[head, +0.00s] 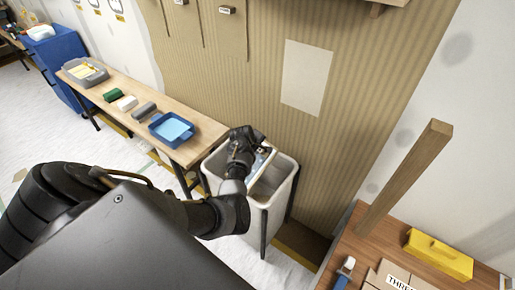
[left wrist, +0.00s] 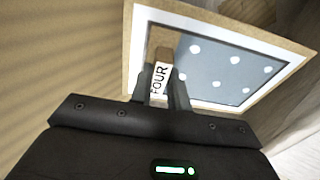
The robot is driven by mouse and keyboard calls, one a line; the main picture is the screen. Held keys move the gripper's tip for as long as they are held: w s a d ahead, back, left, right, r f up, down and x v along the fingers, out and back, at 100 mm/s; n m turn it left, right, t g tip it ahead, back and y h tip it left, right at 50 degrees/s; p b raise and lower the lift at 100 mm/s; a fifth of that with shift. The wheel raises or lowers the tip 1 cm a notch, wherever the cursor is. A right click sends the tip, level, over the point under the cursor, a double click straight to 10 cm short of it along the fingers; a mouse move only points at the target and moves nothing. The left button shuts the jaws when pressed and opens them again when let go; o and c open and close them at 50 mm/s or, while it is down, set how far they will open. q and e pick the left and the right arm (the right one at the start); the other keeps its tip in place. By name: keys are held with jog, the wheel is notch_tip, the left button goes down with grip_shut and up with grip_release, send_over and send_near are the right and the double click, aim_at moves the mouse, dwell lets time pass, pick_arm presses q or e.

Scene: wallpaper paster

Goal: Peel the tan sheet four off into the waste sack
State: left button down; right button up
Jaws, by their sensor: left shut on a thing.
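My left gripper (head: 243,142) is at the mouth of the pale waste sack (head: 279,212), beside the striped tan wall. In the left wrist view the left gripper (left wrist: 160,88) is shut on a tan tab with a label reading FOUR (left wrist: 158,80). The tab belongs to sheet four (left wrist: 215,68), which has a tan border, a white inner edge and a blue-grey face with white dots. In the head view part of the sheet (head: 262,164) shows, tilted, at the sack's opening. How deep it hangs is hidden. My right gripper is not in view.
A long wooden table (head: 135,90) at left holds a blue tray (head: 171,129), small blocks and a grey tray (head: 83,72). At lower right a wooden bench (head: 350,250) bears a yellow box (head: 438,254), cardboard and an upright post (head: 405,178). A pale rectangle (head: 307,77) shows on the wall.

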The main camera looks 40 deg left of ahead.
pick_arm(q)
jog(key=c, duration=1.3)
grip_release()
jog(key=shift+o, duration=0.2)
jog(key=p+v, duration=0.1)
jog(key=v, duration=1)
